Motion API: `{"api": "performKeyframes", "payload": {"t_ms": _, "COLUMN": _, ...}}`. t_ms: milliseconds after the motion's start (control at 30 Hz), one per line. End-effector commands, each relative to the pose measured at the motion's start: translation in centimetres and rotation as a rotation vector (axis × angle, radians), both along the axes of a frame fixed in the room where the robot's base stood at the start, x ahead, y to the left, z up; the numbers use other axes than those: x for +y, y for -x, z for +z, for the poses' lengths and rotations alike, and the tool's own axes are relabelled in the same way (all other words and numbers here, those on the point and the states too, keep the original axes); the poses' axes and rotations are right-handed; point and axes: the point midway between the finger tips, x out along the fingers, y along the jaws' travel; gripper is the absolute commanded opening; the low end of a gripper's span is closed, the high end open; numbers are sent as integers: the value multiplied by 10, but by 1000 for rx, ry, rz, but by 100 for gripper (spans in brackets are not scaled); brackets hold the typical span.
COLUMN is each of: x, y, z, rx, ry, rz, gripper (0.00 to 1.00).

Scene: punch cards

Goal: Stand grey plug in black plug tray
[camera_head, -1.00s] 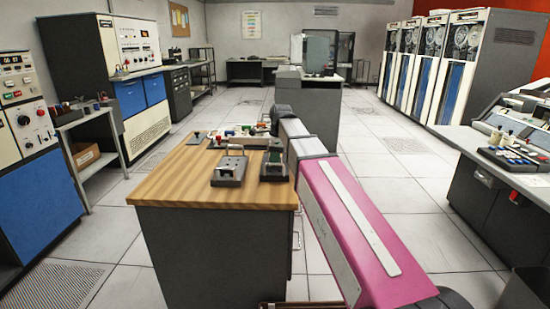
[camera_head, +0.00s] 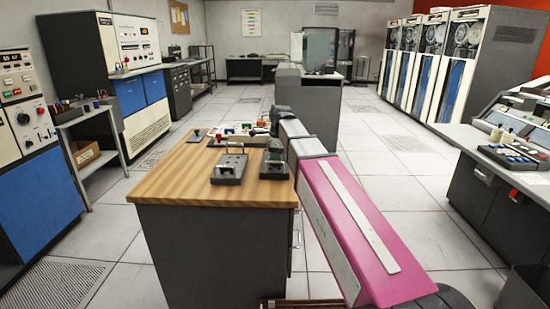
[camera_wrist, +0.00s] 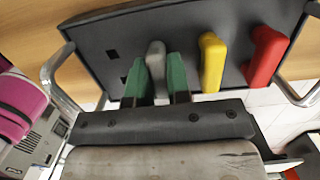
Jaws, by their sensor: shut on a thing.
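In the wrist view my gripper (camera_wrist: 160,85) has green fingertips closed on both sides of the grey plug (camera_wrist: 156,57). The black plug tray (camera_wrist: 90,42) lies beyond the fingertips and fills the upper part of that view, with a metal handle at each end. The grey plug overlaps the tray; I cannot tell how deep it sits in it or whether it touches. A yellow plug (camera_wrist: 211,60) and a red plug (camera_wrist: 265,55) are in the tray to the right. Small square holes show to the left of the grey plug. In the head view my gripper is mostly hidden.
The wood-topped desk (camera_head: 175,180) has a dark block with a metal handle (camera_head: 229,168) near its front, and a second dark block (camera_head: 274,168) close to its right. Small coloured items (camera_head: 235,131) lie farther back. The desk's left front is clear.

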Motion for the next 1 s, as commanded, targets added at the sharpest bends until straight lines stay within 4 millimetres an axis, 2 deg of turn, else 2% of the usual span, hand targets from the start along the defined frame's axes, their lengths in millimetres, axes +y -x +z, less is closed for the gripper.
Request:
{"api": "performKeyframes", "payload": {"t_ms": 467, "x": 0, "y": 0, "z": -4, "rx": 1, "ry": 1, "rz": 0, "gripper": 1}}
{"api": "performKeyframes", "payload": {"t_ms": 500, "x": 0, "y": 0, "z": -4, "rx": 1, "ry": 1, "rz": 0, "gripper": 31}}
{"api": "performKeyframes", "payload": {"t_ms": 567, "x": 0, "y": 0, "z": -4, "rx": 1, "ry": 1, "rz": 0, "gripper": 48}}
{"api": "performKeyframes", "payload": {"t_ms": 867, "x": 0, "y": 0, "z": -2, "rx": 0, "ry": 0, "rz": 0, "gripper": 48}}
{"api": "performKeyframes", "payload": {"t_ms": 1000, "x": -1, "y": -1, "z": 8, "rx": -2, "ry": 0, "rz": 0, "gripper": 48}}
